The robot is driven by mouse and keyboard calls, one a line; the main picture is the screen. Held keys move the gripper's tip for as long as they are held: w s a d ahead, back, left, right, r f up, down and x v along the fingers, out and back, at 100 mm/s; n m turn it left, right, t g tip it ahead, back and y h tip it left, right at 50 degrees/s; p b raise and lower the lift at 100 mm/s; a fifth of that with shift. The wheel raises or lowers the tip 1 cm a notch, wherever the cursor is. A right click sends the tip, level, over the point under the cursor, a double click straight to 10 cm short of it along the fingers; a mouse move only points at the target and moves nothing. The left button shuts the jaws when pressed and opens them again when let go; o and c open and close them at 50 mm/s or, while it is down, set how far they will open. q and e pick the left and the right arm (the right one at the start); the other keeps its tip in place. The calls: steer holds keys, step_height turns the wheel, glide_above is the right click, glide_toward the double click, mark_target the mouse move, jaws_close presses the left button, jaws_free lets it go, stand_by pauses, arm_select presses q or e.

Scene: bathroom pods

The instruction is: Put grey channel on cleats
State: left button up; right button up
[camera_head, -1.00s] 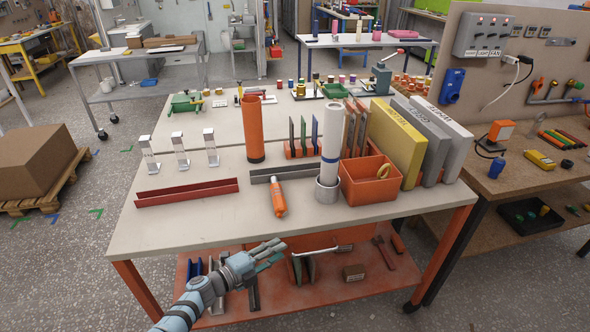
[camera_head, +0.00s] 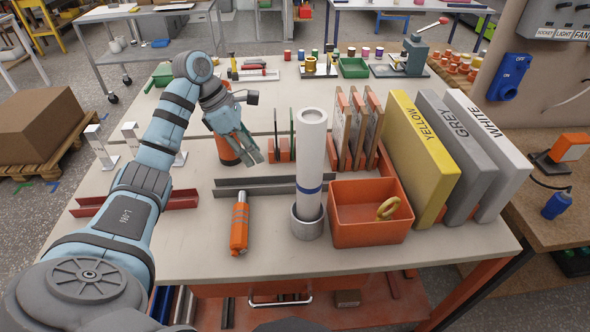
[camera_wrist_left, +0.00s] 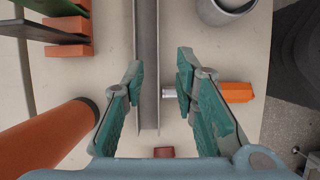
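The grey channel (camera_head: 265,187) lies on the table behind the orange-and-grey tool and left of the white tube. My left gripper (camera_head: 252,160) is open above the table, just behind the channel in the head view. In the left wrist view the channel (camera_wrist_left: 147,60) runs lengthwise between the open fingers (camera_wrist_left: 158,76), nearer the left one; I see no grip on it. Three small upright stands, likely the cleats (camera_head: 101,147), are at the left; my left arm partly covers them. My right gripper is not in view.
The orange tool (camera_head: 239,228) lies in front of the channel. The white tube (camera_head: 311,160) stands in a grey ring beside an orange bin (camera_head: 365,232). A red channel (camera_head: 182,199) is partly behind my arm. An orange cylinder (camera_head: 226,152) stands close to the gripper.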

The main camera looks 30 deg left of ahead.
arm_select(q)
steer(key=b+x, duration=0.3)
steer(key=x, duration=0.1)
steer(key=shift+s+a+f, duration=0.2)
steer(key=shift+a+f, duration=0.05)
steer(key=shift+a, duration=0.1)
steer(key=x, duration=0.3)
steer(key=shift+s+d, duration=0.1)
steer(key=shift+d, duration=0.05)
steer(key=x, duration=0.6)
steer(key=shift+w+f, duration=0.1)
steer(key=shift+w, duration=0.2)
jaws_close()
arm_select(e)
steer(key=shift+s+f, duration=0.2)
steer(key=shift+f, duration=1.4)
